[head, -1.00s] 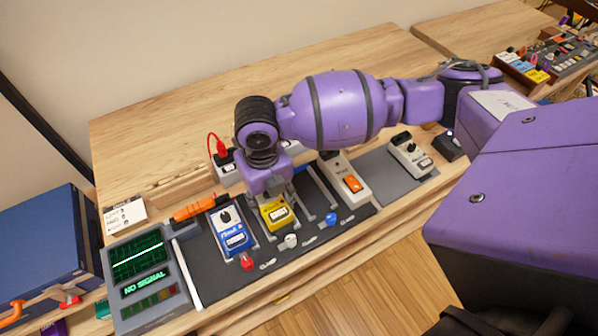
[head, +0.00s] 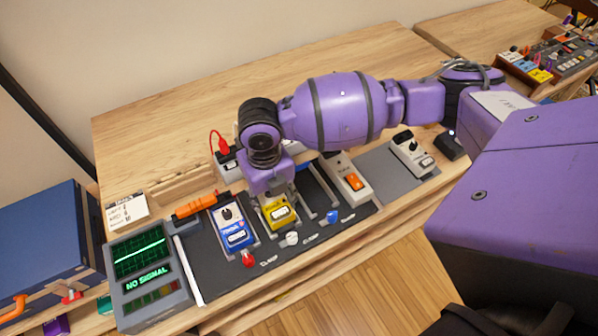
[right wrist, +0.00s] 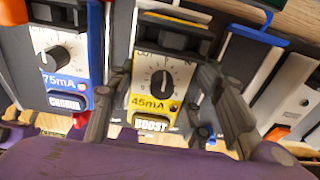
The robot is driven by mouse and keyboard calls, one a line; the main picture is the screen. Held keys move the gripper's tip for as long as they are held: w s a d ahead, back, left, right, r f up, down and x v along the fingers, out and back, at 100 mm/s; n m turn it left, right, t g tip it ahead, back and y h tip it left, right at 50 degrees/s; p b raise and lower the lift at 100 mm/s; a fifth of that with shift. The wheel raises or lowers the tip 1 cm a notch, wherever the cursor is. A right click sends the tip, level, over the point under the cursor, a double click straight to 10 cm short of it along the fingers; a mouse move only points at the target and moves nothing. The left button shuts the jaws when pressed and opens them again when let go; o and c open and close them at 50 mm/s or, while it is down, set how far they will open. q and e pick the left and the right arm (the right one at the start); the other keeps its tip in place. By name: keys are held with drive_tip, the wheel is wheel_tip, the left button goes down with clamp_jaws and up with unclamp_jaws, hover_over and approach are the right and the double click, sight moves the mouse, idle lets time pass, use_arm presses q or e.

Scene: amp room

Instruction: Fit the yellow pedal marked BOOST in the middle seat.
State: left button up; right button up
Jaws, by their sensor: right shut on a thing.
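The yellow BOOST pedal (head: 279,213) is at the middle seat of the dark pedal board (head: 215,278), right of the blue CHORUS pedal (head: 234,230). My right gripper (head: 280,192) is shut on it from above. In the right wrist view the BOOST pedal (right wrist: 153,108) stands between the two fingers, its dial and 45mA label facing me. I cannot tell whether it rests fully down, as its underside is hidden. The blue pedal (right wrist: 68,62) stands beside it. The seat to the right (head: 318,203) is empty, with pale rails. My left gripper is not in view.
Red (head: 248,259), white (head: 292,238) and blue (head: 332,217) clamp knobs line the board's front. A monitor (head: 147,275) at left reads NO SIGNAL. A white pedal with an orange switch (head: 347,177) stands at right; another white pedal (head: 410,153) lies beyond.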

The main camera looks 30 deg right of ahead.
drive_tip(key=shift+w+f, duration=0.1)
drive_tip(key=shift+f, duration=0.15)
idle(0.6)
drive_tip(key=shift+s+f, duration=0.25)
drive_tip(key=shift+f, duration=0.2)
idle(0.4)
drive_tip(key=o, duration=1.6)
drive_tip(key=shift+f, duration=0.1)
drive_tip(key=shift+w, duration=0.1)
drive_tip(key=shift+r, duration=0.2)
drive_tip(key=shift+o, duration=0.4)
drive_tip(key=shift+o, duration=0.6)
drive_tip(key=shift+w+r, duration=0.1)
